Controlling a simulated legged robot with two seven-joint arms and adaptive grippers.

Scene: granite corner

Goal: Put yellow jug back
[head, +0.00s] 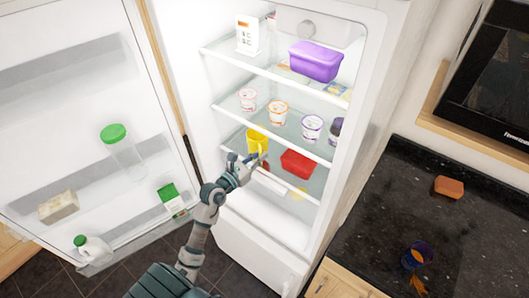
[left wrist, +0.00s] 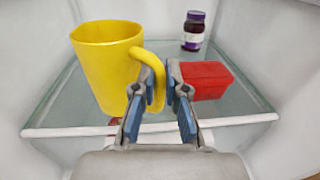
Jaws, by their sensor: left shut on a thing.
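The yellow jug (head: 256,142) is in the open fridge, at the level of the lower glass shelf, left of a red box. In the left wrist view the jug (left wrist: 103,65) stands upright, its handle to the right. My left gripper (head: 254,162) reaches into the fridge from below. In the left wrist view its fingers (left wrist: 160,92) are shut on the jug's handle. The red box (head: 298,163) sits close to the right finger, and also shows in the left wrist view (left wrist: 207,80). My right gripper is not in view.
A dark jar (left wrist: 194,31) stands at the back of the shelf. Yoghurt cups (head: 278,111) and a purple container (head: 315,61) are on the shelves above. The open fridge door (head: 75,110) is at left; a dark counter (head: 390,215) is at right.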

